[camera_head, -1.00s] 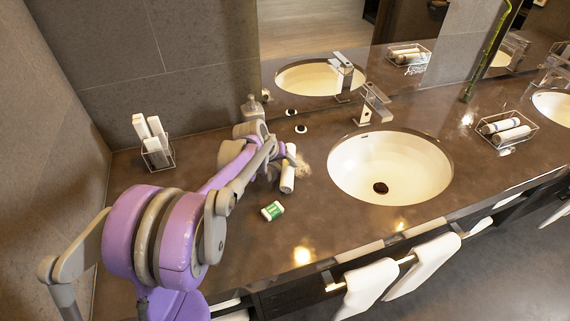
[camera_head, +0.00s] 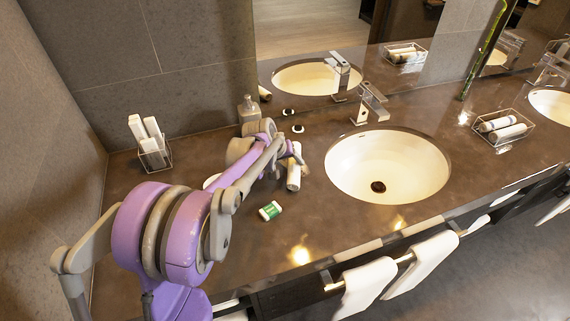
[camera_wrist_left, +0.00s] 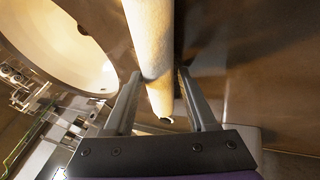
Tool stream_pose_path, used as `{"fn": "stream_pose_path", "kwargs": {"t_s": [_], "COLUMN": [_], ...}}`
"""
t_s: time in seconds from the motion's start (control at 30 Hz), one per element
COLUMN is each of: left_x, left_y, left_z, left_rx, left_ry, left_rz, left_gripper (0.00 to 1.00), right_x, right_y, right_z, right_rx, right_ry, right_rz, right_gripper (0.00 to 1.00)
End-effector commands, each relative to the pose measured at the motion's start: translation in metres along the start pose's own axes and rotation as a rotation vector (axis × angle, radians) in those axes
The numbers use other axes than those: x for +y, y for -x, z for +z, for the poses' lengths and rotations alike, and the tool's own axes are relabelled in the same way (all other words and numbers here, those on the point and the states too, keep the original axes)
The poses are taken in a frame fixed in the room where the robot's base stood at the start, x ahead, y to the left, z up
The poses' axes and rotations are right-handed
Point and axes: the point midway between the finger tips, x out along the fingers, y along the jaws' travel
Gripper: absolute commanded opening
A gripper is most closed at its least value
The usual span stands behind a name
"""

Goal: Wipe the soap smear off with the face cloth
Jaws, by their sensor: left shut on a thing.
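The face cloth (camera_head: 294,178) is a white roll on the dark counter, left of the near sink. My left gripper (camera_head: 291,152) reaches over the counter from the left and is shut on the roll. In the left wrist view the white cloth (camera_wrist_left: 152,45) runs between the two fingers (camera_wrist_left: 160,78). I cannot make out the soap smear clearly now; the cloth and gripper cover part of the counter there. My right gripper is in neither view.
The near sink (camera_head: 350,165) lies right of the cloth, with its faucet (camera_head: 371,104) behind. A green and white box (camera_head: 270,211) lies in front. A soap bottle (camera_head: 249,110) stands behind my arm. A wire holder (camera_head: 154,158) is at left, a wire basket (camera_head: 505,128) at right.

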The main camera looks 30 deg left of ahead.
Motion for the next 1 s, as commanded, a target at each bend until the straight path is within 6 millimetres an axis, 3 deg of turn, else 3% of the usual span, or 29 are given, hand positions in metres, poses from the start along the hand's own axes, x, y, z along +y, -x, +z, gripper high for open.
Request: {"fn": "stream_pose_path", "kwargs": {"t_s": [0.63,1.0], "left_x": [0.033,0.029], "left_y": [-0.021,-0.023], "left_z": [-0.008,-0.023], "left_rx": [0.0,-0.001], "left_ry": [0.0,0.0], "left_rz": [0.0,0.0], "left_gripper": [0.12,0.12], "right_x": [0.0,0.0], "right_y": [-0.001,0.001], "right_z": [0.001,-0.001], "right_rx": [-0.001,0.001], "right_ry": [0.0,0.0], "right_rz": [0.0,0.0], "right_gripper": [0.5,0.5]}}
